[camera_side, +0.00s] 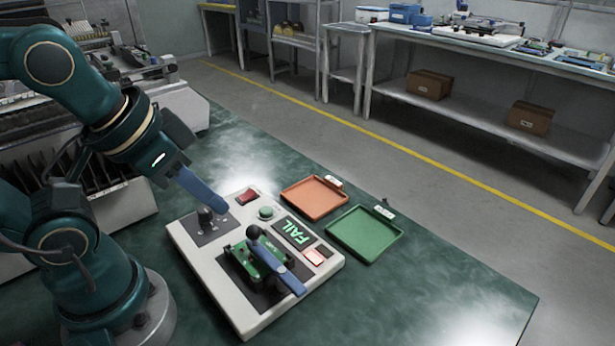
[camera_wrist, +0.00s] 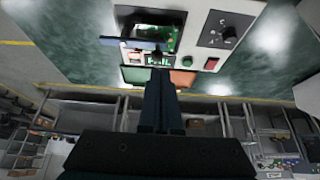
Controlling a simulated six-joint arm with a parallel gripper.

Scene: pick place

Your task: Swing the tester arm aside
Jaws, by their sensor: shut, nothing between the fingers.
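The white tester (camera_side: 185,244) lies on the green table, with a lit FAIL display (camera_side: 297,231). Its tester arm (camera_side: 288,277), a blue-grey bar with a black ball knob (camera_side: 254,232) at one end, lies across a green circuit board (camera_side: 266,256) in a dark recess. In the wrist view the tester arm (camera_wrist: 139,43) and the board (camera_wrist: 165,36) also show, partly covered. My gripper (camera_side: 222,207) is shut and empty, above the tester's dial side and left of the ball knob, apart from it. Its fingers (camera_wrist: 161,82) fill the middle of the wrist view.
An orange tray (camera_side: 314,198) and a green tray (camera_side: 365,233) stand behind and right of the tester. A black dial (camera_side: 206,217), red button (camera_side: 247,197) and green button (camera_side: 267,213) sit on the tester. The table's right part is clear.

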